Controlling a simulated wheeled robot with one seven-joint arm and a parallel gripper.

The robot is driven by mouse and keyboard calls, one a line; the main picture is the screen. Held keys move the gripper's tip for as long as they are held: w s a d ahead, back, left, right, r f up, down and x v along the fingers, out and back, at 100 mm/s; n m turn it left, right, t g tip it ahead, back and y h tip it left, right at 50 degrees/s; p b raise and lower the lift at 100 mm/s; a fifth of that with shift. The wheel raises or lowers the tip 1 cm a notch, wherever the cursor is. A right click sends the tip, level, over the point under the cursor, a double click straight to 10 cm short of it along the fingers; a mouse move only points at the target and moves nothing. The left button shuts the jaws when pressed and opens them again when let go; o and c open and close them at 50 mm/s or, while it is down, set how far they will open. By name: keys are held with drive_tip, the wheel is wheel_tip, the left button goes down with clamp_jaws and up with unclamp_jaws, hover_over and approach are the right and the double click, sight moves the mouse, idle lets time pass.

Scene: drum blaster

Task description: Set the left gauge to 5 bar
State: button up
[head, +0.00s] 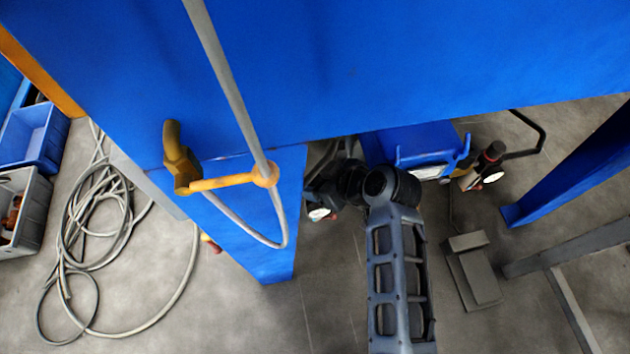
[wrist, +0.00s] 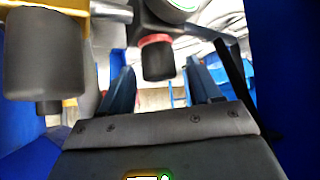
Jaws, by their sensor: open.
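The left gauge (head: 318,213) shows a small white face in the head view, beside the dark end of my arm under the blue machine. Its needle is too small to read. In the wrist view a gauge (wrist: 178,4) is cut off at the top edge. Below it hangs a dark knob (wrist: 157,60) with a red ring. My gripper (wrist: 160,80) is open, with one blue-grey finger on each side of the knob in the picture. I cannot tell whether either finger touches it. In the head view my fingers are hidden.
A large dark cylinder (wrist: 45,55) stands close at left in the wrist view. The right gauge (head: 492,175) sits farther right. A blue panel (head: 400,60) overhangs the area. A grey pedal (head: 472,270) and hose coils (head: 90,230) lie on the floor.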

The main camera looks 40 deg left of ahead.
drive_tip(key=shift+a+f, duration=0.4)
drive_tip(key=c, duration=1)
drive_tip(key=shift+r+p, duration=0.1)
drive_tip(key=shift+p, duration=0.2)
drive_tip(key=m+t+p, duration=0.1)
drive_tip(key=p, duration=0.1)
drive_tip(key=m+t+p, duration=0.1)
drive_tip(key=m+p, duration=0.1)
drive_tip(key=shift+s+r+m+t+h, duration=0.1)
drive_tip(key=shift+r+m+t+h, duration=0.1)
drive_tip(key=shift+m+t+h, duration=0.15)
drive_tip(key=m+t+h+p, duration=0.1)
drive_tip(key=m+t+p, duration=0.1)
drive_tip(key=m+p, duration=0.1)
drive_tip(key=shift+f+m+t+p, duration=0.15)
drive_tip(key=shift+m+t+p, duration=0.1)
drive_tip(key=shift+p, duration=0.2)
drive_tip(key=shift+f+m+h, duration=0.1)
drive_tip(key=shift+m+h, duration=0.2)
drive_tip(key=shift+h, duration=0.05)
